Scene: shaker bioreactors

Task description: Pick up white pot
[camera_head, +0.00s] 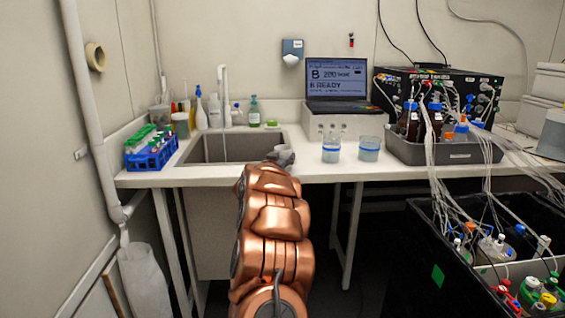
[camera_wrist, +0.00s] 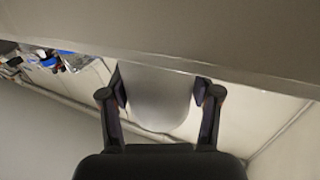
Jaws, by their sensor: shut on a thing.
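The white pot (camera_wrist: 157,108) shows in the wrist view as a smooth, pale, rounded body between the two dark fingers of my gripper (camera_wrist: 160,93). The fingers press on it from both sides, so my gripper is shut on it. The grey band across the top of the wrist view hides its far end. In the head view, my copper arm reaches up to the front right corner of the sink. The small greyish end of the arm is there, and I cannot tell the pot from the gripper.
The sink (camera_head: 190,149) has a running tap (camera_head: 223,97). Two beakers (camera_head: 331,148) stand right of the arm. A blue rack (camera_head: 151,154) is at the left. A grey tray of bottles (camera_head: 400,148) and a dark tubed cart (camera_head: 425,250) are at the right.

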